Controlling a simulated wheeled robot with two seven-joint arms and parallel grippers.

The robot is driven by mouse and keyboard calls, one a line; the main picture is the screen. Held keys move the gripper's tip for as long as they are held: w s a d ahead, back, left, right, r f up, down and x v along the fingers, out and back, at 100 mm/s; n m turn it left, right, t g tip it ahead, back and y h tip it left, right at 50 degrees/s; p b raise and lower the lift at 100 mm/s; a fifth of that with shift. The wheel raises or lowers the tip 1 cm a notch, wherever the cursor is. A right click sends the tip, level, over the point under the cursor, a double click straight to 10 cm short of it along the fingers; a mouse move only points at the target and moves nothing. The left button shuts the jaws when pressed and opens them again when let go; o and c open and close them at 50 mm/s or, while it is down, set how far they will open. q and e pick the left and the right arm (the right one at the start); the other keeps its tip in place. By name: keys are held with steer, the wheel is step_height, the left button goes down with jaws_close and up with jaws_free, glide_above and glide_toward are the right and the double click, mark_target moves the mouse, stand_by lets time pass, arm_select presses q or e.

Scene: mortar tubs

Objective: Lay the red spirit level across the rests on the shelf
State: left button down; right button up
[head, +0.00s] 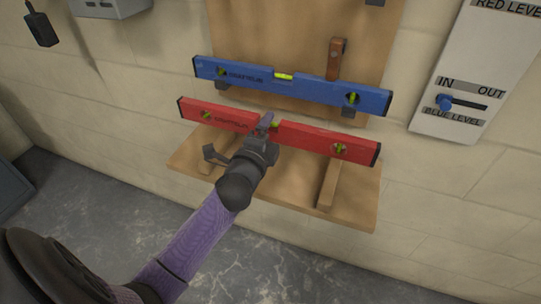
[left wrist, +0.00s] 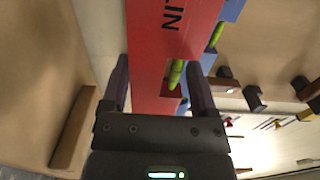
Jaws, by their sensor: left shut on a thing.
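The red spirit level (head: 305,137) runs left to right in front of the wall board, its right end lower in the picture. My left gripper (head: 264,128) is shut on it near its middle; the left wrist view shows the red level (left wrist: 165,45) between the two fingers (left wrist: 160,88). The wooden shelf (head: 270,185) is below it. The right rest (head: 330,187) and the partly hidden left rest (head: 216,160) stand on the shelf. The level overlaps the back of the rests in the picture; I cannot tell whether it touches them. My right gripper is out of view.
A blue spirit level (head: 300,87) sits on brackets on the wall board just behind and above the red one. A wooden hook piece (head: 335,60) is above it. A white sign panel (head: 465,75) with a blue peg (head: 446,102) is on the right wall.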

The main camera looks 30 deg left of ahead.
arm_select(q)
step_height(320, 180, down, 8)
steer(key=b, duration=0.5)
steer(key=shift+f, duration=0.2)
jaws_free()
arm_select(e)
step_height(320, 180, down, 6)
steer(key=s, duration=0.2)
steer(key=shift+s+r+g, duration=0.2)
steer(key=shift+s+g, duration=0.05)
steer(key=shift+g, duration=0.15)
arm_select(q)
steer(key=shift+r, duration=0.1)
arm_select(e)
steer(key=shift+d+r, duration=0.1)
arm_select(q)
steer(key=shift+r+p, duration=0.5)
steer(key=shift+p, duration=0.05)
steer(key=p+v, duration=0.2)
steer(key=v, duration=1)
steer(key=shift+f, duration=0.15)
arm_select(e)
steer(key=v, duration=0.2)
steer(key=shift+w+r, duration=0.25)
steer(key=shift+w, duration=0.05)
arm_select(q)
steer(key=shift+s, duration=0.1)
